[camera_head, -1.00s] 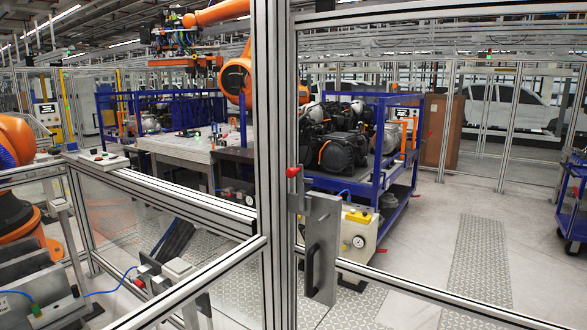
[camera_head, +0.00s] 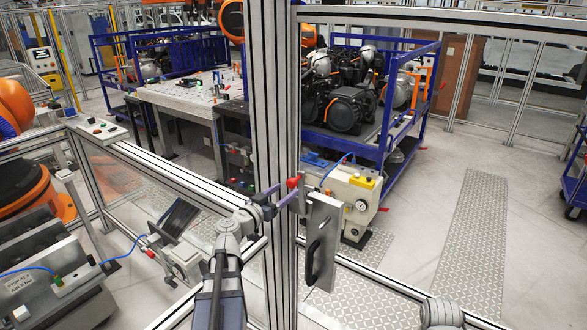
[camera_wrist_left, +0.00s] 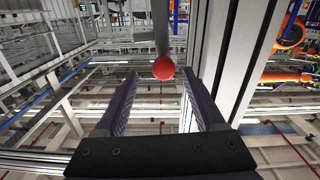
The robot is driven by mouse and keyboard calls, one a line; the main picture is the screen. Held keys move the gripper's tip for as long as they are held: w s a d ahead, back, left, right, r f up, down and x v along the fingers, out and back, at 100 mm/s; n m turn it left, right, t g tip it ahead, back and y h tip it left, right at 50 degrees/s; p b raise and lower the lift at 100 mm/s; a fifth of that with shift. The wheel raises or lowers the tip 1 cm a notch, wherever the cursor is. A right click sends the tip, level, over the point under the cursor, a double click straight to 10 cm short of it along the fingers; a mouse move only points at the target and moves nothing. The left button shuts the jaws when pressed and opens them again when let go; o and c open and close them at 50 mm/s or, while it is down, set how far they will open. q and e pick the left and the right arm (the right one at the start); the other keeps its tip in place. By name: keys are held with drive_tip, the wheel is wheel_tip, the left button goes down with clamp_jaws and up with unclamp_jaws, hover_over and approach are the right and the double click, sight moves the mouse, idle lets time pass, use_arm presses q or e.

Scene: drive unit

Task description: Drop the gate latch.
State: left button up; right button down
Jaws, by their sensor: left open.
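The gate latch's red knob (camera_head: 293,182) sits beside the tall aluminium post, at the top of the grey latch plate with the black handle (camera_head: 313,256). In the left wrist view the red ball (camera_wrist_left: 163,68) is on the end of a grey bar, centred between the fingertips and near their tips. My left gripper (camera_head: 275,196) is open, with its purple fingers pointing at the knob from the left, in front of the post. Whether a finger touches the knob I cannot tell. My right gripper is not in view.
The aluminium post (camera_head: 272,110) stands right by the left gripper. A fence rail (camera_head: 400,287) runs to the right of the latch. Behind stand a cream box with a gauge (camera_head: 345,195) and a blue cart (camera_head: 398,130) carrying engines. The floor at right is open.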

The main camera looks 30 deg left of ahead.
sight(296, 180)
use_arm(q)
drive_tip(key=shift+a+r, duration=0.1)
drive_tip(key=shift+a, duration=0.25)
drive_tip(key=shift+w+d, duration=0.2)
drive_tip(key=shift+w, duration=1.75)
drive_tip(key=shift+w+d, duration=0.2)
drive_tip(key=shift+w, duration=1.75)
clamp_jaws()
